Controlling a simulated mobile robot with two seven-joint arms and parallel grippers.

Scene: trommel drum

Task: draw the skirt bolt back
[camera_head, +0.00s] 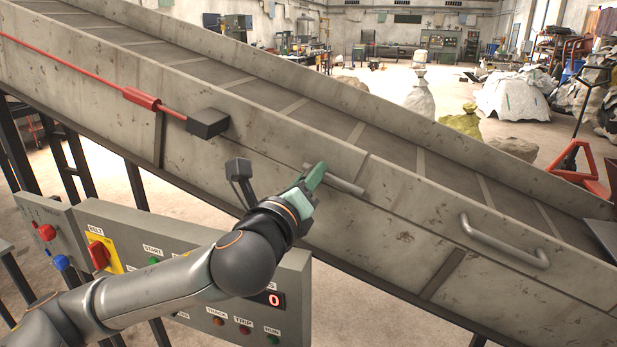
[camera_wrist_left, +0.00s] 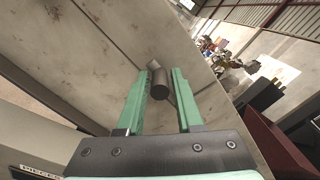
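The skirt bolt (camera_head: 348,187) is a grey metal rod lying along the side wall of the sloping conveyor. My left gripper (camera_head: 314,178), with green fingers, is at the bolt and hides its middle in the head view. In the left wrist view, a short round stub (camera_wrist_left: 160,84) of the bolt stands out from the wall between the two fingers (camera_wrist_left: 161,80). The fingers are apart, one on each side, with a narrow gap seen at the right; no firm hold shows. My right gripper is in neither view.
A grey handle (camera_head: 504,243) is on the skirt wall to the right. A red pull cord with a dark box (camera_head: 207,123) runs along the wall at upper left.

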